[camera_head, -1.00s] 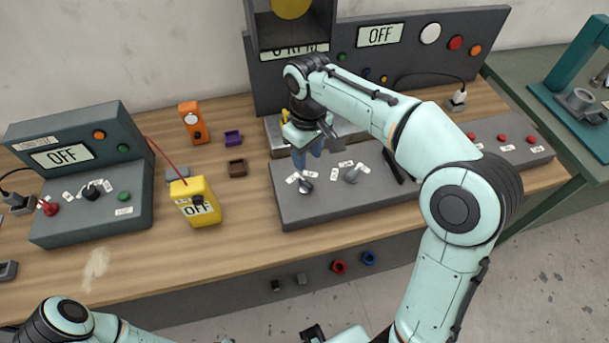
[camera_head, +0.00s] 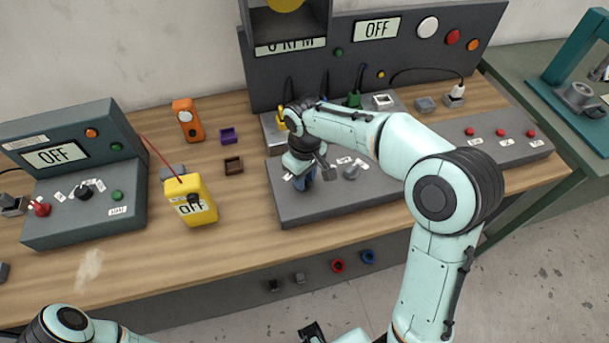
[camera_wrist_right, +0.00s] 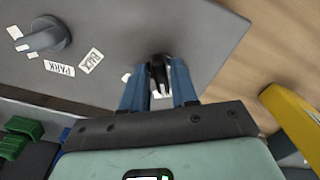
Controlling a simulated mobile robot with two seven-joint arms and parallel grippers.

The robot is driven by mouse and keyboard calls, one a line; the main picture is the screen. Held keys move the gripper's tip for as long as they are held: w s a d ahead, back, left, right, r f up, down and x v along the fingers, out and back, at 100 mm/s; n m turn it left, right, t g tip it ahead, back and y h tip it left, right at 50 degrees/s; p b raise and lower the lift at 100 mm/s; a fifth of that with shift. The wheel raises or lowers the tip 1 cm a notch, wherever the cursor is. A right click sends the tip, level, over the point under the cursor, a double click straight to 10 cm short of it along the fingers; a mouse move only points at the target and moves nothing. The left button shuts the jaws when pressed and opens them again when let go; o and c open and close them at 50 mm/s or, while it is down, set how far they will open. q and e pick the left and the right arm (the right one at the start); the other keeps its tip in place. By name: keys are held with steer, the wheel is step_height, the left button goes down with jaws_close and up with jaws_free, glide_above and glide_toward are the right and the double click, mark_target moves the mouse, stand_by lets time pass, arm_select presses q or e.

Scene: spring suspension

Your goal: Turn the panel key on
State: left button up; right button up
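The grey sloped panel (camera_head: 400,199) carries two knob-like controls in front of the upright board. The left control, a small dark key-like piece on a round base (camera_wrist_right: 157,72), is mostly hidden by my right gripper in the head view. My right gripper (camera_head: 303,184) points down over it. In the right wrist view, the two blue fingers (camera_wrist_right: 159,82) stand apart, one on each side of the dark piece; contact is not clear. The second control, a grey lever knob (camera_head: 351,172), also shows in the wrist view (camera_wrist_right: 45,36). The board's display (camera_head: 376,30) reads OFF.
A yellow box reading OFF (camera_head: 190,202) stands left of the panel. A grey control box (camera_head: 75,205) sits further left. An orange device (camera_head: 187,118) and small purple (camera_head: 228,136) and brown (camera_head: 233,165) blocks lie behind. Red buttons (camera_head: 501,132) line the panel's right part.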

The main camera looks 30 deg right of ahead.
jaws_close()
steer(key=shift+m, duration=0.3)
steer(key=m, duration=0.5)
steer(key=shift+a, duration=0.1)
steer(key=m, duration=0.6)
steer(key=shift+w+a, duration=0.1)
steer(key=shift+m, duration=0.3)
steer(key=shift+o, duration=2.1)
jaws_free()
